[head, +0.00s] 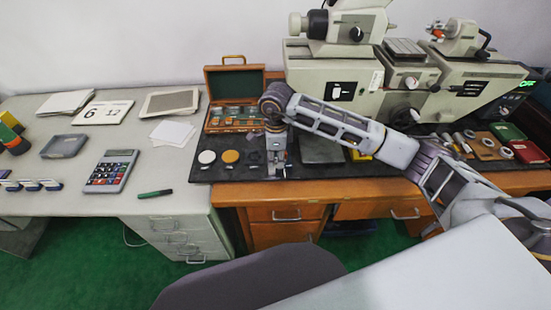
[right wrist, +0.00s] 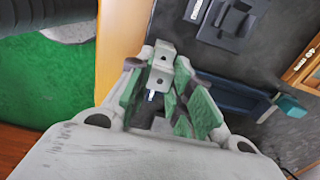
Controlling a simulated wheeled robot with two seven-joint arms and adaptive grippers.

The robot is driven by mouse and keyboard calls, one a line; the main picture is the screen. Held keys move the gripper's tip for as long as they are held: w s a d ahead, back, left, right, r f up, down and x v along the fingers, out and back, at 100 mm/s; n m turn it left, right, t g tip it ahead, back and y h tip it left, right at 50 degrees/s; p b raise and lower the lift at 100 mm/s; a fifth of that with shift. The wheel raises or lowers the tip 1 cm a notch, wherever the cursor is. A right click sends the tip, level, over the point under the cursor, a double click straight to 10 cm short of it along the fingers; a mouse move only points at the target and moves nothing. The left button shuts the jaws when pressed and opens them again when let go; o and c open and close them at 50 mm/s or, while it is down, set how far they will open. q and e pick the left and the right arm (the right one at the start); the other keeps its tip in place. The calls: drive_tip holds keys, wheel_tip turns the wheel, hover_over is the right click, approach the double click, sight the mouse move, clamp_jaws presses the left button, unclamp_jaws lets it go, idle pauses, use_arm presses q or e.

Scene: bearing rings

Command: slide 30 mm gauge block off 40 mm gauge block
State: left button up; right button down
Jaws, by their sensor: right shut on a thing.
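My right gripper (head: 275,167) points down at the front edge of the dark mat in the head view. In the right wrist view its green-padded fingers (right wrist: 165,105) are closed around small grey metal gauge blocks. One grey block face with a hole (right wrist: 160,52) shows beyond the fingertips, and another grey face with a hole (right wrist: 158,78) lies close against it, between the fingers. I cannot read which is 30 mm or 40 mm, and the fingers hide part of them. My left gripper is not in view.
An open wooden case (head: 232,118) stands behind the gripper. A large grey machine (head: 375,80) stands behind. In the wrist view, a dark blue tool (right wrist: 235,98) lies beside the fingers.

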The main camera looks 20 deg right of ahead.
drive_tip(key=shift+r, duration=0.35)
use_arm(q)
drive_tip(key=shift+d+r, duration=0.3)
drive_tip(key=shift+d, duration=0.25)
use_arm(e)
drive_tip(key=shift+r, duration=0.25)
drive_tip(key=shift+r+p, duration=0.6)
drive_tip(key=shift+r, duration=0.15)
drive_tip(key=shift+d+r+p, duration=0.1)
drive_tip(key=shift+r+p, duration=0.2)
drive_tip(key=shift+r, duration=0.7)
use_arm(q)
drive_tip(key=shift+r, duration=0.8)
use_arm(e)
drive_tip(key=shift+r, duration=0.1)
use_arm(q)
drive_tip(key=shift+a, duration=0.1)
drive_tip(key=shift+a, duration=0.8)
